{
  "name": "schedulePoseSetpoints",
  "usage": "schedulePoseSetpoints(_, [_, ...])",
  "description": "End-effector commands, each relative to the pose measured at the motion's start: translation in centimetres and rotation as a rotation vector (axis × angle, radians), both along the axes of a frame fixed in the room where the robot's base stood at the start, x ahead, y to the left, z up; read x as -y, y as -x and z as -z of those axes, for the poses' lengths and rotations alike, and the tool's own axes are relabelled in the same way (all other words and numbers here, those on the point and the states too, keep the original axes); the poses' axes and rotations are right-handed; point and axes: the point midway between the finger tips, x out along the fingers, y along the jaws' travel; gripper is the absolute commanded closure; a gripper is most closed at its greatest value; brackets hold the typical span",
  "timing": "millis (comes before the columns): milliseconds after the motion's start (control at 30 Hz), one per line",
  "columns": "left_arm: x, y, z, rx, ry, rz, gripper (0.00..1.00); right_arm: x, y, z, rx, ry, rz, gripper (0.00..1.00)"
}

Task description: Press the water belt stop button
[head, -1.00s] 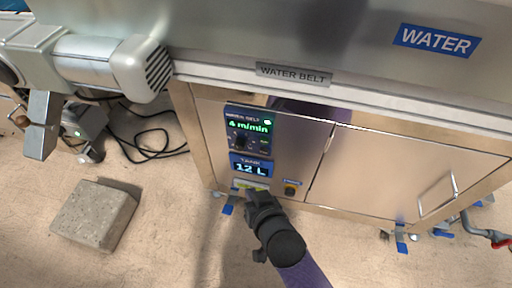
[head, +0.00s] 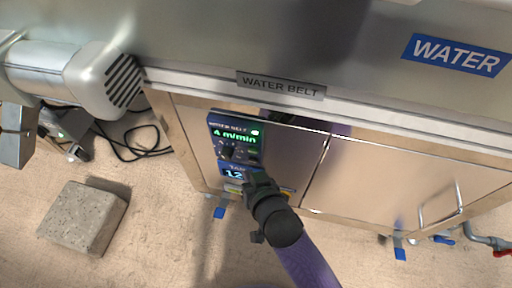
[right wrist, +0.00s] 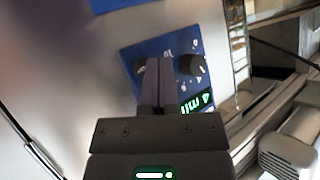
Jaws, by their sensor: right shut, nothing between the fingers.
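The blue water belt panel (head: 237,133) is on the steel cabinet front and shows a green "4 m/min". A dark knob (head: 225,151) sits below the readout. In the right wrist view the tilted panel (right wrist: 132,58) shows a dark knob (right wrist: 193,65) and green digits (right wrist: 197,103). My left gripper is not in view.
The "WATER BELT" label (head: 281,87) is on the ledge above. A cabinet door with a handle (head: 441,207) is at right. A motor (head: 88,82) juts out at left. A stone block (head: 82,217) lies on the floor.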

Motion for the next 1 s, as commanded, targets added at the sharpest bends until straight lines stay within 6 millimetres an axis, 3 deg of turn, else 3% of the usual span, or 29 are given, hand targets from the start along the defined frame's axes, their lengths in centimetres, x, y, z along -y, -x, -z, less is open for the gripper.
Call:
schedulePoseSetpoints(500, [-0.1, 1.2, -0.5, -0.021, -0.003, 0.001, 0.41, 0.2, -0.1, 0.0, 0.0, 0.001, 0.001, 1.0])
schedulePoseSetpoints(1000, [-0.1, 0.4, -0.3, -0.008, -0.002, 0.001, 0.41, 0.2, -0.1, 0.0, 0.0, 0.0, 0.001, 1.0])
